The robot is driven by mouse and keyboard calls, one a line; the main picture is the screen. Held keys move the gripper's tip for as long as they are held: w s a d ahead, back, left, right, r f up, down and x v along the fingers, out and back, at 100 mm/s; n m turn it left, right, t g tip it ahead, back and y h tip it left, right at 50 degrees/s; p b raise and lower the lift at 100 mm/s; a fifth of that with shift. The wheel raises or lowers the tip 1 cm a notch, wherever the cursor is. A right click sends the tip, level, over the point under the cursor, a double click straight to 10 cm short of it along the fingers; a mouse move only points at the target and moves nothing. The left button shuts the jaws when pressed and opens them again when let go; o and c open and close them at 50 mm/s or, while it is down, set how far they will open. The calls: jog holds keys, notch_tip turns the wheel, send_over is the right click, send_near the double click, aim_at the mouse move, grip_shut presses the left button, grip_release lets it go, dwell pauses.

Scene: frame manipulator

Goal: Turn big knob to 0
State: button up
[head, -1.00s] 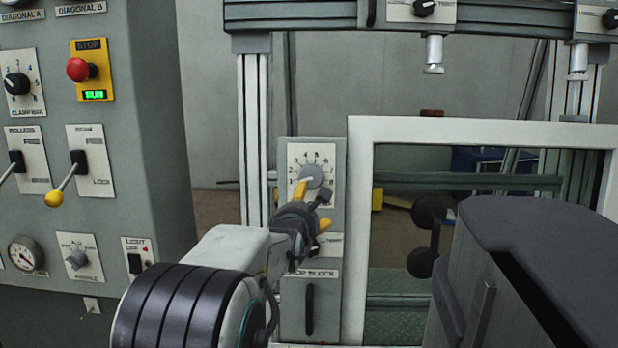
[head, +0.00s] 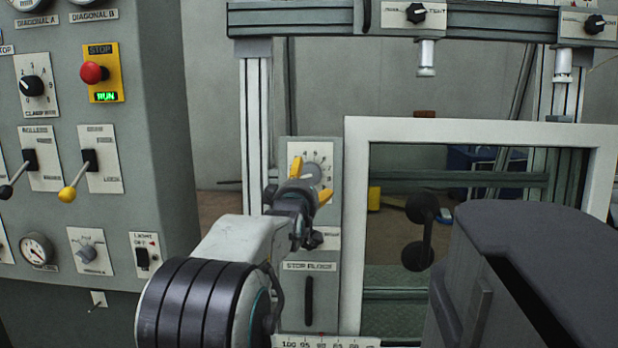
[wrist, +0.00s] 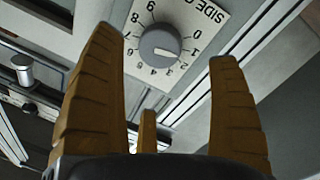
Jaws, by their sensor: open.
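The big knob (head: 318,172) is a round grey dial on a white numbered plate, on the grey panel above the STOP BLOCK label. In the wrist view the knob (wrist: 158,46) is fully visible, with its pale mark pointing near 2. The 0 (wrist: 197,31) is printed on the plate to its upper right. My gripper (head: 312,179) is in front of the knob and partly covers the plate in the head view. In the wrist view its yellow-brown fingers (wrist: 163,45) are spread open and empty, one on either side of the knob in the picture. I see no clear contact.
A white frame (head: 355,230) stands right of the panel, with a black handle (head: 420,230) inside its opening. A control cabinet with a red stop button (head: 92,72) and levers (head: 75,185) is at left. A metal post (wrist: 22,68) is left in the wrist view.

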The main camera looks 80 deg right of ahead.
aim_at(309, 173)
jog(key=shift+d+m+b, duration=0.4)
jog(key=shift+d+m, duration=0.05)
jog(key=shift+m, duration=1.6)
jog(key=shift+d+m+b, duration=0.45)
jog(key=shift+m, duration=1.55)
jog(key=shift+d+m+b, duration=0.4)
jog(key=shift+d+m, duration=0.05)
jog(key=shift+m, duration=1.6)
jog(key=shift+d+r, duration=0.15)
jog(key=shift+d, duration=2.15)
jog(key=shift+r, duration=0.1)
jog(key=c, duration=1.2)
jog(key=shift+n, duration=0.8)
jog(key=shift+r, duration=0.1)
